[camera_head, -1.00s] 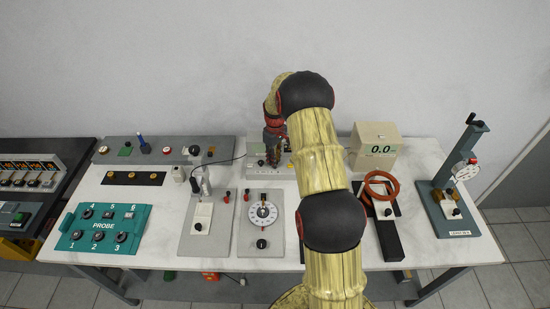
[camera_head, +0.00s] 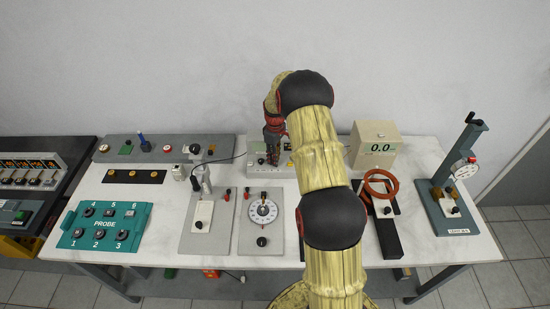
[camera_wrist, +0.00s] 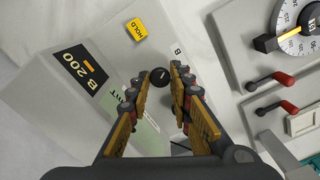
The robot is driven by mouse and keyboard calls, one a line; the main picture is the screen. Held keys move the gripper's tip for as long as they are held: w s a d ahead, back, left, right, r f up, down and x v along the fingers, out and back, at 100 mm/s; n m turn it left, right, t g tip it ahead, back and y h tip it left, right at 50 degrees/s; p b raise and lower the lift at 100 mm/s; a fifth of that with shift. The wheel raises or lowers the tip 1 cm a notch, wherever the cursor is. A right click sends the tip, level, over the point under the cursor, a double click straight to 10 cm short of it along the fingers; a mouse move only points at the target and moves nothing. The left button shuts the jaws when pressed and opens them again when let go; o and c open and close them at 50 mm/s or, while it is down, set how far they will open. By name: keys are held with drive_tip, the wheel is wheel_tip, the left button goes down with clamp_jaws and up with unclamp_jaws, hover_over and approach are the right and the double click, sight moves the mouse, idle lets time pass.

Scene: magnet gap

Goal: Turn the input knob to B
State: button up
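The input knob (camera_wrist: 160,76) is a small round black knob with a pale mark on the pale face of a meter (camera_wrist: 78,110) in the wrist view. The letter B (camera_wrist: 178,51) is printed beside it, at upper right. The meter's dark display (camera_wrist: 83,67) reads "B 200". My gripper (camera_wrist: 159,73) is open, with its fingertips on either side of the knob; whether they touch it I cannot tell. In the head view my gripper (camera_head: 272,156) points down at the meter (camera_head: 257,172) at the back of the table, and the knob is hidden.
A yellow HOLD button (camera_wrist: 136,28) sits on the meter near the knob. A dial panel (camera_head: 262,238) with red and black levers stands in front.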

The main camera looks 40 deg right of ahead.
drive_tip(key=o, duration=0.4)
drive_tip(key=shift+r, duration=0.1)
wheel_tip(320, 180, up, 12)
drive_tip(key=shift+f, duration=0.1)
idle(0.5)
idle(0.5)
